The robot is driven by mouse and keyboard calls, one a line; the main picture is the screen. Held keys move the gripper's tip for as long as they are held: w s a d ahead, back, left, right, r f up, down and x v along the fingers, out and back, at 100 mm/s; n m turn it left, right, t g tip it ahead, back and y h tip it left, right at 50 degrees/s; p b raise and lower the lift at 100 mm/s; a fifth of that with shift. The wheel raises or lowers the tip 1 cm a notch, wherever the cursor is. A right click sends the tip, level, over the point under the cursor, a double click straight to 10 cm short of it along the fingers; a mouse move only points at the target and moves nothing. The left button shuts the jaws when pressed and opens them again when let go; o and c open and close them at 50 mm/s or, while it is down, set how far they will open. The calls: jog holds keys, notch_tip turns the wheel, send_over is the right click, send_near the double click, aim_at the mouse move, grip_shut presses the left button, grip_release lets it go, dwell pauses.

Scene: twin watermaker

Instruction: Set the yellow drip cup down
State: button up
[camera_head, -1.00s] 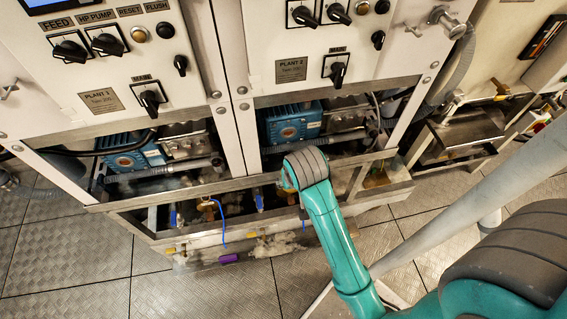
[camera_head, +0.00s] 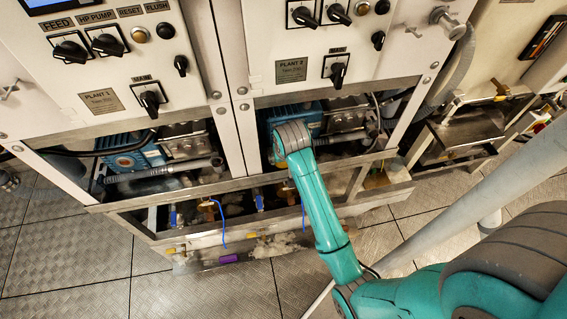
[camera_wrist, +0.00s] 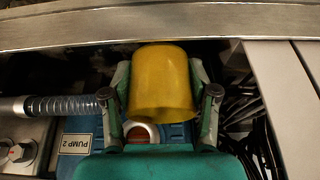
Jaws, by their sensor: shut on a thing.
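The yellow drip cup (camera_wrist: 162,82) sits between the two fingers of my gripper (camera_wrist: 160,100) in the wrist view. The fingers press on its left and right sides. Behind the cup is a blue pump body (camera_wrist: 82,127) with a "PUMP 2" label (camera_wrist: 75,144). In the head view my arm reaches into the opening under the Plant 2 panel (camera_head: 292,68).
A metal frame rail (camera_wrist: 140,24) crosses the top of the wrist view. A ribbed hose (camera_wrist: 68,106) lies left and dark cables (camera_wrist: 245,110) lie right. In the head view, the lower trough (camera_head: 130,220) holds blue-handled valves. A metal sink (camera_head: 455,135) stands at right.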

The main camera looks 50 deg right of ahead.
jog(key=shift+f, duration=1.65)
jog(key=o, duration=1.2)
jog(key=shift+f, duration=0.1)
jog(key=shift+o, duration=0.2)
